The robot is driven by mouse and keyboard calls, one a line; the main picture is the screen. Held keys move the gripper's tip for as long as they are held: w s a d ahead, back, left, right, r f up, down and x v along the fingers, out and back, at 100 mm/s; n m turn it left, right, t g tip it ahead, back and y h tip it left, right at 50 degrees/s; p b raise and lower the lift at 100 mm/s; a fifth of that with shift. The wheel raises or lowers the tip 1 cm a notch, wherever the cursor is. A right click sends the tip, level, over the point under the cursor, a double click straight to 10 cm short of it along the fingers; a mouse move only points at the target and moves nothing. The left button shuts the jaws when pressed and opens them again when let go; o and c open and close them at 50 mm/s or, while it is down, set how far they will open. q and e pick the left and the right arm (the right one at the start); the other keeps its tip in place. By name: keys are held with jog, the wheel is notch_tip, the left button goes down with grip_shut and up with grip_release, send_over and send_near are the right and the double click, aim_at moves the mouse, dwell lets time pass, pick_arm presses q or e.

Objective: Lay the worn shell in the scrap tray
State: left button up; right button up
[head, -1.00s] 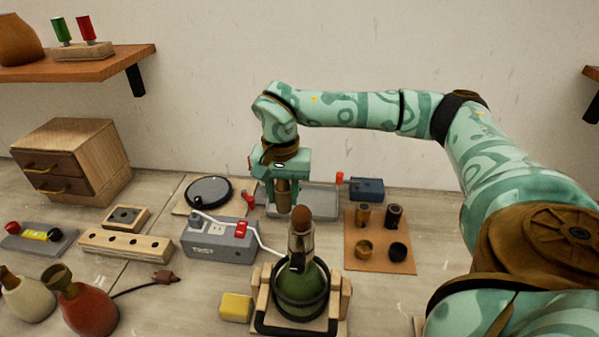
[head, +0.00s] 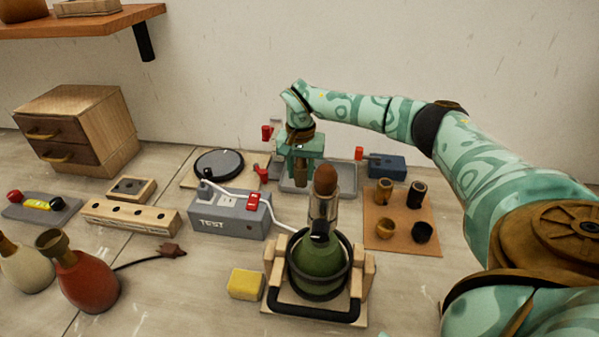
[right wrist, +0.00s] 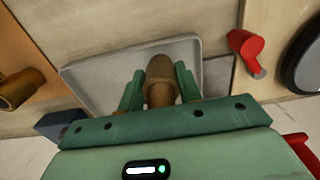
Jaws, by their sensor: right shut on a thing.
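My right gripper (head: 301,174) is shut on the worn shell (head: 301,168), a brown, brassy tube. It holds the shell over the grey scrap tray (head: 335,182) at the back of the bench. In the right wrist view the shell (right wrist: 160,82) sits between the two green fingers, with the tray (right wrist: 95,78) behind it. The shell's lower end lies within the tray's outline; I cannot tell whether it touches the floor. My left gripper is not in view.
A grey test box (head: 228,218) stands in front of the tray. A brown mat (head: 405,240) with several sockets and a blue box (head: 387,166) lie to the right. A round black disc (head: 219,163) lies left.

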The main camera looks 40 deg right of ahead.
jog(key=shift+r, duration=0.1)
jog(key=o, duration=1)
notch_tip(320, 180, up, 12)
jog(key=p, duration=0.4)
